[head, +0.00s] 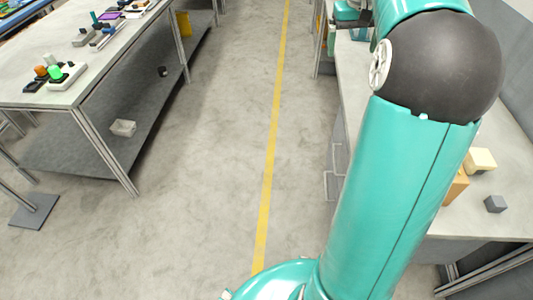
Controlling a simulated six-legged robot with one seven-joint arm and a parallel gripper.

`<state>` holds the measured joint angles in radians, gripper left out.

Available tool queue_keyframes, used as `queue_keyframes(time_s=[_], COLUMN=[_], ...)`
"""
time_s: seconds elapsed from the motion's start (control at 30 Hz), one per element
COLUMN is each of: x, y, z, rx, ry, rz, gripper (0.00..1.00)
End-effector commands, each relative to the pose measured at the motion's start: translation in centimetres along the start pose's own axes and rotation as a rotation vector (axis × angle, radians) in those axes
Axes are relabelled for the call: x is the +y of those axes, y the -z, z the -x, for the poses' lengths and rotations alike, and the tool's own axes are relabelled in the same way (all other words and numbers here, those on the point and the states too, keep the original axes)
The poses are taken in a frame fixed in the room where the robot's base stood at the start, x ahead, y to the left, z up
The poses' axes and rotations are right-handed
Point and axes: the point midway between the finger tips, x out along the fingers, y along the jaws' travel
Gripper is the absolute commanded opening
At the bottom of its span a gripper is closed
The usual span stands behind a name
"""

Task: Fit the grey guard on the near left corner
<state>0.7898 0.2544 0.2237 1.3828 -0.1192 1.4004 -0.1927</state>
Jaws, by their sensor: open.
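A small grey block (495,204) lies on the right-hand bench (510,170), near its front edge. It may be the grey guard, but it is too small to tell its shape. A tan block (458,188) stands to its left, partly hidden behind my arm, and a pale yellow block (481,159) is just behind. I cannot make out which corner the guard belongs to. My arm crosses the right side of the view and covers much of the bench. I cannot make out my gripper or its fingertips.
The concrete aisle between the benches is clear, with a yellow floor line (272,135). A dark foot plate (35,211) stands at the lower left.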

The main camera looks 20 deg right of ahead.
Motion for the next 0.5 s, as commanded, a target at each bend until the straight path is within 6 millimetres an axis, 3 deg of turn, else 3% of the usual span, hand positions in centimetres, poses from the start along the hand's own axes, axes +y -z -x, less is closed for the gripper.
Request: queue_keyframes(time_s=[0.03, 0.2, 0.3, 0.5], x=[-3.0, -10.5, -14.2, -19.6], y=[-1.2, -5.9, -9.3, -16.9], z=[1.1, 2.8, 3.2, 2.5], rx=[0.025, 0.107, 0.157, 0.259], ry=[-0.01, -0.021, -0.013, 0.031], rz=[0.033, 0.112, 0.154, 0.229], gripper=[0.89, 0.89, 0.89, 0.89])
